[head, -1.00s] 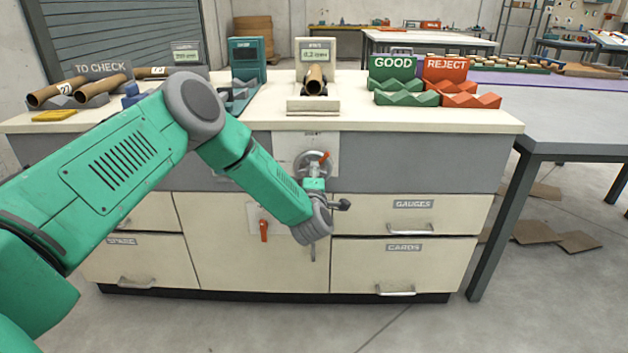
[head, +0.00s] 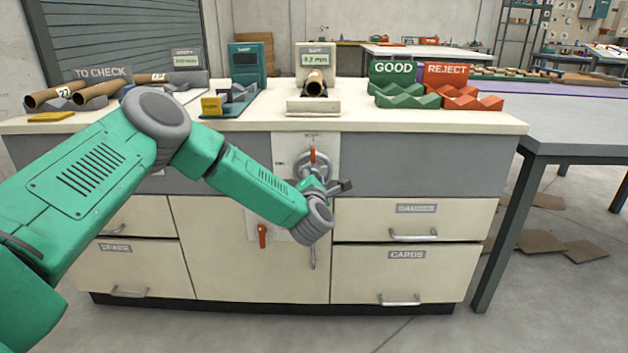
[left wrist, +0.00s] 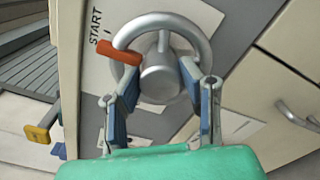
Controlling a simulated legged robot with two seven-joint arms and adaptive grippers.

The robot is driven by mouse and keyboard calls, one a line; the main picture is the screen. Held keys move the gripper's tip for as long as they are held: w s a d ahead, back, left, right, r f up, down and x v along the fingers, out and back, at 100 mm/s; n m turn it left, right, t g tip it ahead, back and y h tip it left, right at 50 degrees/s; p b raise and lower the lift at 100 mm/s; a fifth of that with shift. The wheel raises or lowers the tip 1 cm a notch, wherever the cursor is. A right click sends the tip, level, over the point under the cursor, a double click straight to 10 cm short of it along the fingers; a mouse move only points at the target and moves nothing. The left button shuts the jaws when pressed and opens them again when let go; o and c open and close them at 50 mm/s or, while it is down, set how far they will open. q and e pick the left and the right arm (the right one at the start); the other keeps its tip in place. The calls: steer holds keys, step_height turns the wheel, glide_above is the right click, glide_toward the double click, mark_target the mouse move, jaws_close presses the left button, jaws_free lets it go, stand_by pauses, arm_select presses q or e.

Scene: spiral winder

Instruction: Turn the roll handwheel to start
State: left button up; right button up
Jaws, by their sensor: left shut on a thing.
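The roll handwheel (head: 309,159) is a grey metal ring with a hub, on a pale plate on the cabinet front. It also shows in the left wrist view (left wrist: 205,45). Its red grip (head: 313,155) is at the top of the wheel, under a label. In the left wrist view the red grip (left wrist: 118,52) is beside the word START. My left gripper (head: 322,187) is at the wheel, with its blue-padded fingers (left wrist: 160,80) either side of the hub, shut on the wheel. The gripper hides the lower part of the wheel. My right gripper is out of view.
A red lever (head: 262,235) hangs on the cabinet front left of my wrist. Drawers with handles (head: 413,235) are at the right. On the counter (head: 240,126) are a cardboard tube in a holder (head: 314,82), the GOOD rack (head: 395,85) and the REJECT rack (head: 455,88).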

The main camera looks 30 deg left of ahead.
arm_select(q)
steer(key=shift+s+f, duration=0.15)
steer(key=shift+f, duration=0.3)
steer(key=o, duration=1.1)
steer(key=shift+r, duration=0.15)
steer(key=shift+s+d, duration=0.2)
steer(key=v, duration=1.1)
steer(key=shift+s+a, duration=0.1)
steer(key=shift+s, duration=0.05)
